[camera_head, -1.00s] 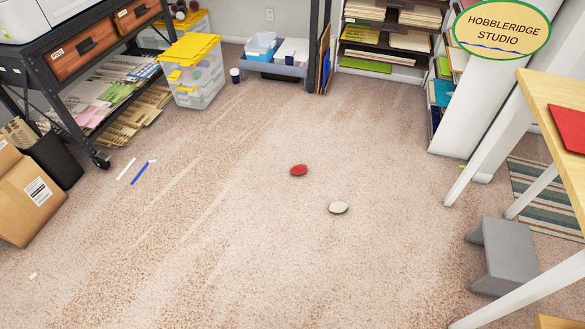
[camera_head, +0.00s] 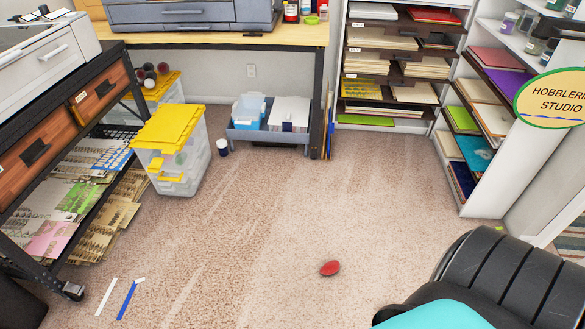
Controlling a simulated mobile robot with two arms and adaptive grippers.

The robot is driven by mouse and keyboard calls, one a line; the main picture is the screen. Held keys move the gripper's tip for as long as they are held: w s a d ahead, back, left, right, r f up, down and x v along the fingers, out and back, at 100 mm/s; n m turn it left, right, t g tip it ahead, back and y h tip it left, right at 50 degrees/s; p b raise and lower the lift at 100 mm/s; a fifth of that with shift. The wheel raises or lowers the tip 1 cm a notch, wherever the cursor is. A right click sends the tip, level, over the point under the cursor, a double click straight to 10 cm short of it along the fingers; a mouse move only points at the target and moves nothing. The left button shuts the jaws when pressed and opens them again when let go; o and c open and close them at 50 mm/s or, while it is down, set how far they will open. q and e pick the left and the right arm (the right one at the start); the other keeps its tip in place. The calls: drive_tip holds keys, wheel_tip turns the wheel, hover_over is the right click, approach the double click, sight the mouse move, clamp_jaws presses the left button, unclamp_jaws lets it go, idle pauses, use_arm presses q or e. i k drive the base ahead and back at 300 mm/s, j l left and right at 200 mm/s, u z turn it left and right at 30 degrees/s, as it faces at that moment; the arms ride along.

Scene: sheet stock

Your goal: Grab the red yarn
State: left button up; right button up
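The red yarn (camera_head: 330,268) is a small red oval lying on the carpet, a little right of centre and low in the view. Nothing touches it. No gripper fingers show, so neither gripper is in view.
The carpet (camera_head: 240,235) around the yarn is open. Blue and white strips (camera_head: 127,298) lie at the lower left. A yellow-lidded clear bin (camera_head: 178,165), a grey-blue tray (camera_head: 268,137) and shelves (camera_head: 385,110) line the back. A wheeled black rack (camera_head: 105,195) stands left.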

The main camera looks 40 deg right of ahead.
sight(330, 268)
drive_tip(key=i+z, duration=0.15)
drive_tip(key=i, duration=0.3)
drive_tip(key=i+j+z, duration=0.15)
drive_tip(key=i, duration=0.3)
drive_tip(key=i+j+z, duration=0.15)
drive_tip(key=i, duration=0.3)
drive_tip(key=i+z, duration=0.25)
drive_tip(key=z, duration=0.2)
drive_tip(key=i+j+z, duration=0.1)
drive_tip(key=z, duration=0.35)
drive_tip(key=i+j+z, duration=0.2)
drive_tip(key=z, duration=0.3)
drive_tip(key=i+j+z, duration=0.25)
drive_tip(key=z, duration=0.2)
